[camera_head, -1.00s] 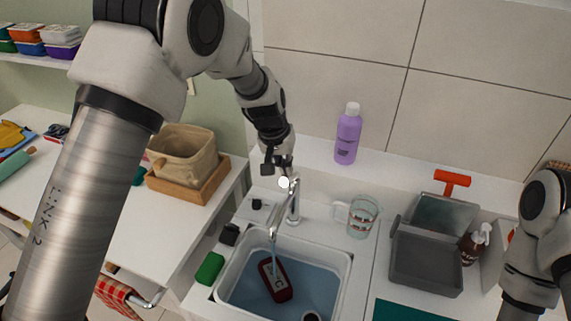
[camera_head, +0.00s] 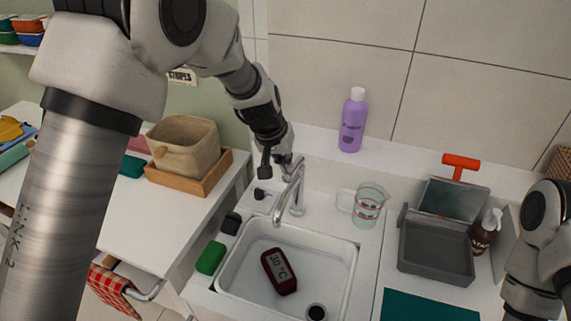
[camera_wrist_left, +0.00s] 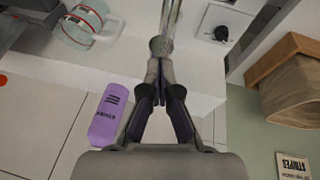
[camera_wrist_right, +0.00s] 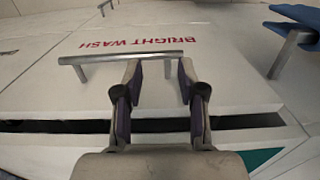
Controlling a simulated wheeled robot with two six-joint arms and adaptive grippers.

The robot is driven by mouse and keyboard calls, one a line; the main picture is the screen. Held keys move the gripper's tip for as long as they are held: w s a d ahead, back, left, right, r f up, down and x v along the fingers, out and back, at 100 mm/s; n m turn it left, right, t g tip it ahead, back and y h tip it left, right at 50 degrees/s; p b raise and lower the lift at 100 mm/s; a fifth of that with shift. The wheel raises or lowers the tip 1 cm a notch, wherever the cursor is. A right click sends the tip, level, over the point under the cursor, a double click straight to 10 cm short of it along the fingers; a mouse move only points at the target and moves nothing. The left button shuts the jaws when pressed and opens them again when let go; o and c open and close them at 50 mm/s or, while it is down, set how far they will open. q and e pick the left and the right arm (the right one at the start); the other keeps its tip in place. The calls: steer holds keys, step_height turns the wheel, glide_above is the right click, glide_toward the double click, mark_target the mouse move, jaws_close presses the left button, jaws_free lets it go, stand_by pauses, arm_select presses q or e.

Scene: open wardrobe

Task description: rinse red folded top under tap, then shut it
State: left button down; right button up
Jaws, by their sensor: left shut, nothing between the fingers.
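The dark red folded top (camera_head: 279,271), marked "30 °C", lies on the bottom of the white sink (camera_head: 329,247). The metal tap (camera_head: 297,196) stands behind the sink with its spout over the basin. No water stream shows from it. My left gripper (camera_head: 283,166) is at the top rear of the tap. In the left wrist view, its fingers (camera_wrist_left: 158,70) are shut and empty, with their tips close to the tap's top (camera_wrist_left: 160,46); I cannot tell whether they touch. My right gripper (camera_wrist_right: 160,75) is open and empty, facing a bar handle (camera_wrist_right: 118,58).
A glass jug (camera_head: 368,205) stands right of the tap, with a purple bottle (camera_head: 352,122) behind. A green block (camera_head: 211,257) and a dark block lie left of the sink. A grey open box (camera_head: 436,252) and brown pump bottle (camera_head: 484,232) stand at right.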

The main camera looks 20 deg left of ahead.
steer(key=r+p, duration=0.3)
steer(key=shift+w+r+p, duration=0.3)
steer(key=shift+r+p, duration=0.1)
steer(key=shift+w+f+b, duration=0.1)
steer(key=shift+f+b, duration=0.8)
steer(key=shift+s+f+b, duration=0.25)
steer(key=shift+f+b, duration=0.4)
arm_select(q)
steer(key=v, duration=1.3)
steer(key=shift+a, duration=0.15)
